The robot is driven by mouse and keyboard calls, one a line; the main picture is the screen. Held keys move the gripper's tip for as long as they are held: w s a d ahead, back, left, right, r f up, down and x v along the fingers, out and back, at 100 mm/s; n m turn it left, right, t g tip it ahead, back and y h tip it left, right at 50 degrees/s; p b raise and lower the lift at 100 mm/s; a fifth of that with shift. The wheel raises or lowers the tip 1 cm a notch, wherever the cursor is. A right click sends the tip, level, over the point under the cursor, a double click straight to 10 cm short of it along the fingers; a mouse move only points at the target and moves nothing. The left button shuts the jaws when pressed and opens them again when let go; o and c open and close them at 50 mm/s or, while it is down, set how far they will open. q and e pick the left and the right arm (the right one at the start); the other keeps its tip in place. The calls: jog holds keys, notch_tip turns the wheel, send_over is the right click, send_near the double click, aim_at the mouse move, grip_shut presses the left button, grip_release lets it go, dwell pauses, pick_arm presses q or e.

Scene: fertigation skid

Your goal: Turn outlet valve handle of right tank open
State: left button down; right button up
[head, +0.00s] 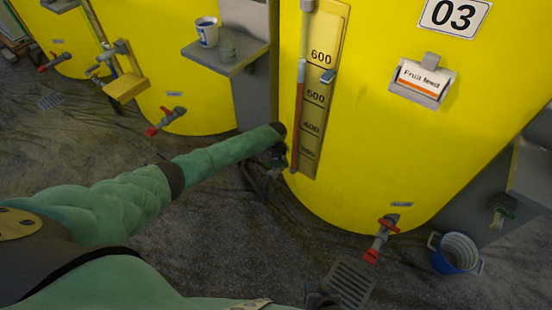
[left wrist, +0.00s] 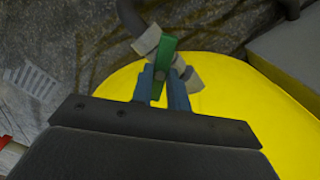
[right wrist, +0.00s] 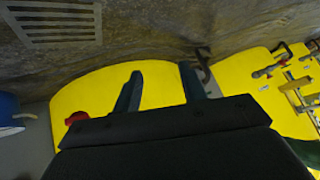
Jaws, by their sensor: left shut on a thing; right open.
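The right tank (head: 370,130), yellow and marked 03, has a low outlet with a red-handled valve (head: 385,226). My left gripper (head: 277,163) reaches the left side of this tank. In the left wrist view its blue fingers are shut on a green handle (left wrist: 164,62) with grey fittings beside it; the arm mostly hides this handle in the head view. My right gripper (right wrist: 162,88) is open and empty, with the yellow tank beyond its fingers. A red part (right wrist: 76,118) shows left of it. In the head view only a dark piece of it shows at the bottom edge.
A blue bucket (head: 456,253) stands right of the red-handled valve, and a floor grate (head: 349,285) lies in front. Another green-handled valve (head: 503,207) is at the far right. A grey shelf (head: 226,56) with a cup juts out between tanks. Open floor lies left.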

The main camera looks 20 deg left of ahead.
pick_arm(q)
jog(key=n+p, duration=0.2)
jog(key=shift+s+d+r+n, duration=0.1)
jog(key=shift+r+n, duration=0.05)
jog(key=shift+n, duration=0.25)
jog(key=shift+n+p, duration=0.8)
jog(key=shift+n, duration=0.4)
jog(key=n+p, duration=0.2)
jog(key=n, duration=0.2)
jog(key=shift+n, duration=0.3)
jog(key=shift+n+p, duration=0.4)
pick_arm(e)
notch_tip(320, 180, up, 18)
jog(key=w+g, duration=0.1)
jog(key=shift+w+f+g, duration=0.15)
jog(key=shift+w+g, duration=0.1)
jog(key=shift+g, duration=0.05)
jog(key=shift+a, duration=0.1)
pick_arm(q)
jog(key=c, duration=1.4)
grip_release()
jog(key=shift+o, duration=0.2)
